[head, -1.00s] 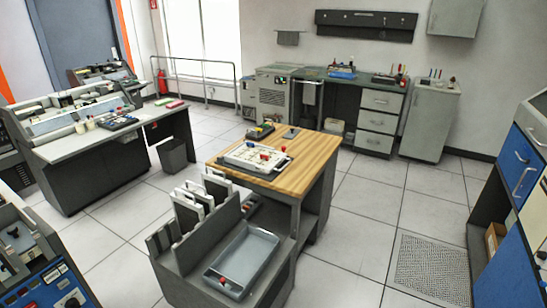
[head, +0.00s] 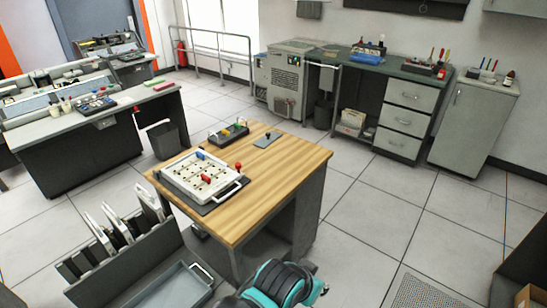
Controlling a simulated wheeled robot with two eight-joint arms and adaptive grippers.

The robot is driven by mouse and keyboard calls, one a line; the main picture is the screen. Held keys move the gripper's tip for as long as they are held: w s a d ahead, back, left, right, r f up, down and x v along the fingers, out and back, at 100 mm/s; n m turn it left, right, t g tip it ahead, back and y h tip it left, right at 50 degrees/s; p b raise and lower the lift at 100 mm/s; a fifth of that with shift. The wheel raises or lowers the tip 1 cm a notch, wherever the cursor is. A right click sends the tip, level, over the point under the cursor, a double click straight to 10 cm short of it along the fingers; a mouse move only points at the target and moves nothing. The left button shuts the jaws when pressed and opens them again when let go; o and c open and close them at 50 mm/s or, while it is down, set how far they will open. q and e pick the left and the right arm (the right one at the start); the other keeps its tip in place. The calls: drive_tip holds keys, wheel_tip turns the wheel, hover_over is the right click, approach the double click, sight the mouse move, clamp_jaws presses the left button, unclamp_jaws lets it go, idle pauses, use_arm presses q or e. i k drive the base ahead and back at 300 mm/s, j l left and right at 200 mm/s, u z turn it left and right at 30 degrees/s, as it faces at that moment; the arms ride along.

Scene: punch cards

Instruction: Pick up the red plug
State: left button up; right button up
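A white board (head: 190,170) with a handle lies on a dark base on the wooden table (head: 262,195). Two small red pieces show at the board: one red piece (head: 206,179) on its face and another red piece (head: 238,167) near its right corner. A blue piece (head: 200,155) is at its far edge. I cannot tell which red piece is the red plug. Neither gripper's fingers are in view. A teal and black part of mine is at the bottom edge.
A grey bin with a tray (head: 182,282) and upright white-edged panels (head: 120,228) stands at the front left. A rack of coloured pieces (head: 228,132) and a small grey plate (head: 266,140) are at the table's far side.

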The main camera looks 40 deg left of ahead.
sight(203, 177)
drive_tip(key=i+u, duration=0.15)
drive_tip(key=i, duration=0.5)
drive_tip(key=i+l+u, duration=0.2)
drive_tip(key=i, duration=0.45)
drive_tip(key=i+j+u, duration=0.15)
drive_tip(key=u, duration=0.25)
drive_tip(key=i+u, duration=0.3)
drive_tip(key=u, duration=0.15)
drive_tip(key=i+u, duration=0.2)
drive_tip(key=u, duration=0.2)
drive_tip(key=i+l+u, duration=0.1)
drive_tip(key=i+u, duration=0.15)
drive_tip(key=u, duration=0.15)
